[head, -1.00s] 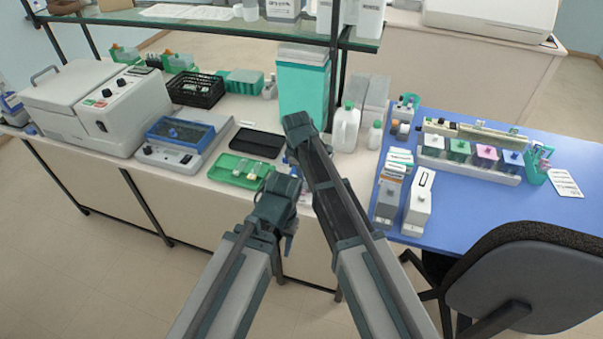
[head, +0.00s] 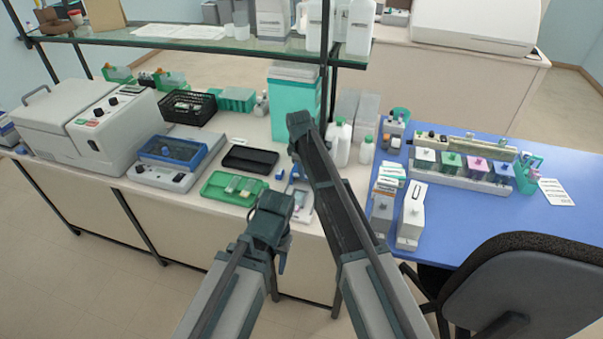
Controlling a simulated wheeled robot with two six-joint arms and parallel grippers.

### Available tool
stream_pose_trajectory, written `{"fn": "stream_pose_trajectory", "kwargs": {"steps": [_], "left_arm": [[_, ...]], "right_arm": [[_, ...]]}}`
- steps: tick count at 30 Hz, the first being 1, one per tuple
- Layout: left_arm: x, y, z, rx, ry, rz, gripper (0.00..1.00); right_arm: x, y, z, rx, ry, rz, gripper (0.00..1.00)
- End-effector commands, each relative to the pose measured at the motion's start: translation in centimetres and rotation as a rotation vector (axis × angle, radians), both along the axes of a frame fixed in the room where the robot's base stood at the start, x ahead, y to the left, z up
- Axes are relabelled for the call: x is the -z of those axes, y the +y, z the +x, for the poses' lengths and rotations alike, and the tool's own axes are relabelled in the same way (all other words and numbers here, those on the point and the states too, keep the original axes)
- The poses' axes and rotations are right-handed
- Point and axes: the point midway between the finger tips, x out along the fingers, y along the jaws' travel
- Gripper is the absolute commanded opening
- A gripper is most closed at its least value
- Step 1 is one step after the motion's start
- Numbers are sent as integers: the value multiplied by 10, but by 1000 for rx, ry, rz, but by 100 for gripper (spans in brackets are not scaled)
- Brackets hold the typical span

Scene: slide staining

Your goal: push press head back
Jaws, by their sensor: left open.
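I cannot make out a press head for certain. A small pale device (head: 301,198) stands on the bench at its front edge, between my two arms and partly hidden by them. My left gripper (head: 281,232) is open, in front of the bench edge, just left of and below that device in the picture. I see nothing held in it. The end of my right arm (head: 296,135) is higher up, over the bench. Its fingers are hidden or too dark to make out.
Left of the device lie a green tray (head: 213,188) with small pale items and a black tray (head: 238,158). White bottles (head: 341,142) stand behind my right arm. Two upright boxes (head: 411,222) stand on the blue table (head: 470,219). A chair (head: 540,275) is at right.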

Motion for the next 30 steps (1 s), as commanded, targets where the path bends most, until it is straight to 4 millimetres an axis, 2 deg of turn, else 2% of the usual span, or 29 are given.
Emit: {"fn": "stream_pose_trajectory", "kwargs": {"steps": [1, 3, 17, 23, 30], "left_arm": [[0, 0, 0, 0, 0, 0, 50], [0, 0, 0, 0, 0, 0, 50], [-5, 0, 0, 0, 0, 0, 50], [-23, 0, 0, 1, 0, 0, 50], [-58, 0, 0, -2, 0, -1, 50]], "right_arm": [[0, 0, 2, 1, -1, 0, 30], [0, 0, 1, 1, 0, -1, 42], [-5, 1, -2, 0, 4, 0, 42], [-23, 2, -5, 0, 4, 0, 42], [-58, 3, -10, 0, 4, 0, 42]]}}
